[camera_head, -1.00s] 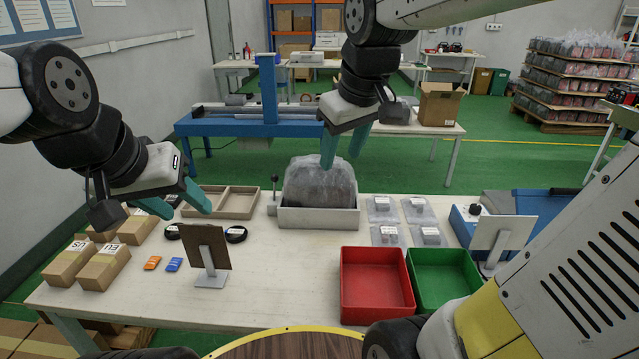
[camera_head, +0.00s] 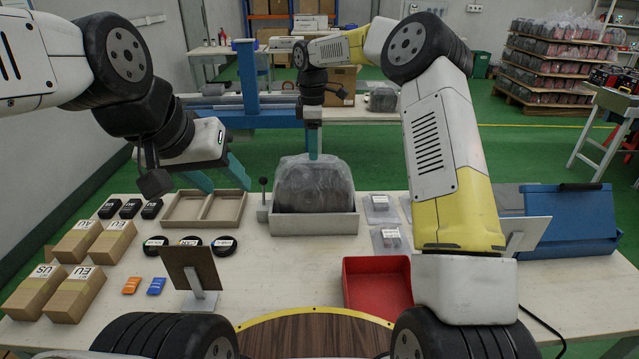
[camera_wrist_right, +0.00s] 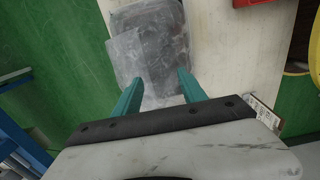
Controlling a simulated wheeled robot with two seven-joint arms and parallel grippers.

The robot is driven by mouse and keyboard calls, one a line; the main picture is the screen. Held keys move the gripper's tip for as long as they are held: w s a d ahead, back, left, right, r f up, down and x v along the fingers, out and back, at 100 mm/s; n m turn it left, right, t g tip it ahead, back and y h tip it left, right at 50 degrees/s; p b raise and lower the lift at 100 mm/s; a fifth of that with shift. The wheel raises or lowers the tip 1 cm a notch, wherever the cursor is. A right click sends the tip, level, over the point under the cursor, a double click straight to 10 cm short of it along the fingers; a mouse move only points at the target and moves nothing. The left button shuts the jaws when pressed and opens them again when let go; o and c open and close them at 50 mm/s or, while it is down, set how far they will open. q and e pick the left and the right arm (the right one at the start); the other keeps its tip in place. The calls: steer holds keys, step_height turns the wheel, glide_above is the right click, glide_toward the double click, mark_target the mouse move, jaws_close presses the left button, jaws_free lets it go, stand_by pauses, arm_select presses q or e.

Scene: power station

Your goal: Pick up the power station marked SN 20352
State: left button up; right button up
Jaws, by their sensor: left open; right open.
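A dark power station (camera_head: 315,188), wrapped in cloudy clear plastic, stands upright in a pale open tray (camera_head: 314,223) at the table's far middle. I cannot read a serial number on it. My right gripper (camera_head: 313,155) is open, fingers down, at the bag's top edge; contact is unclear. In the right wrist view the wrapped unit (camera_wrist_right: 150,45) lies ahead of and partly between the open fingers (camera_wrist_right: 160,88). My left gripper (camera_head: 228,187) is open and empty, left of the unit and over the tan divided tray (camera_head: 205,224).
Cardboard boxes (camera_head: 78,242), black round items (camera_head: 189,242) and a stand (camera_head: 191,270) occupy the table's left. A red bin (camera_head: 375,283) and bagged parts (camera_head: 388,240) lie right. My right arm hides part of the right side.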

mark_target(313, 165)
steer(key=f, duration=0.8)
steer(key=shift+w, duration=0.35)
jaws_close()
stand_by(1.0)
steer(key=shift+w+r, duration=0.1)
steer(key=shift+r, duration=0.15)
